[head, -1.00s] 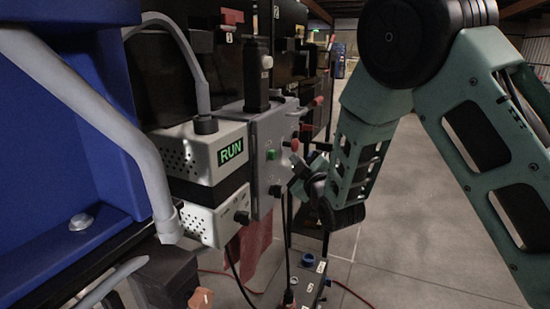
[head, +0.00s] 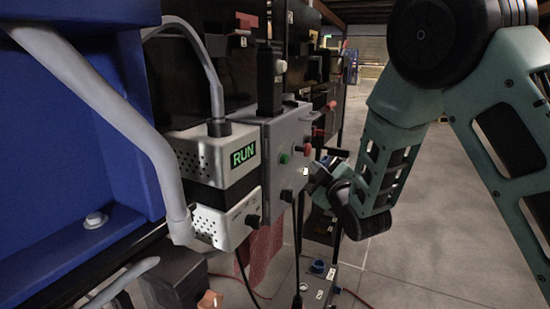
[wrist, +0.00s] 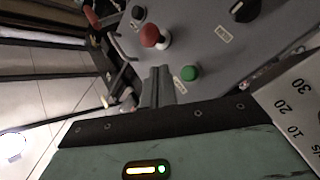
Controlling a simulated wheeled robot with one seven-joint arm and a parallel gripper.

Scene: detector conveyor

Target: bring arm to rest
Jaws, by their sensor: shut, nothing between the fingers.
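My gripper (wrist: 158,88) shows in the wrist view with its fingers together and nothing between them. It is in front of the grey control panel (wrist: 205,40), near a green button (wrist: 189,73) and a red knob (wrist: 150,36); I cannot tell whether it touches anything. In the head view my teal arm comes down from the upper right, and its wrist end is just right of the panel (head: 285,135). The fingers are hard to make out there. The green button (head: 284,158) and the red knob (head: 303,150) are visible on the panel's face.
A white box with a lit RUN display (head: 243,154) stands left of the panel. A blue housing (head: 75,150) with a thick grey pipe fills the far left. Cables hang below the panel near a small floor-level box (head: 318,285). Open floor (head: 410,255) lies to the right.

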